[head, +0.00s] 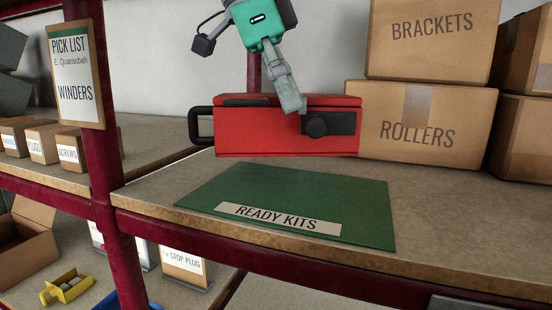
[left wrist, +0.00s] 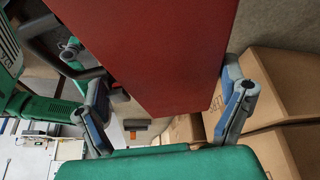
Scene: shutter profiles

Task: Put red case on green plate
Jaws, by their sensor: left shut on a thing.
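The red case (head: 265,135) has a black handle on its left end and a dark round knob on its front. It appears level, at the back edge of the green plate (head: 310,190) in the head view. I cannot tell whether its underside touches anything. The plate lies flat on the shelf, bare except for its READY KITS label. My left gripper (head: 290,100) comes down from above and is shut on the case. In the left wrist view the red case (left wrist: 150,50) fills the space between the two fingers (left wrist: 168,105).
A ROLLERS box (head: 425,135) stands close to the case's right end, with a BRACKETS box (head: 430,40) on it. A dark red post (head: 105,150) with a pick list stands at left. The shelf (head: 450,215) right of the plate is clear.

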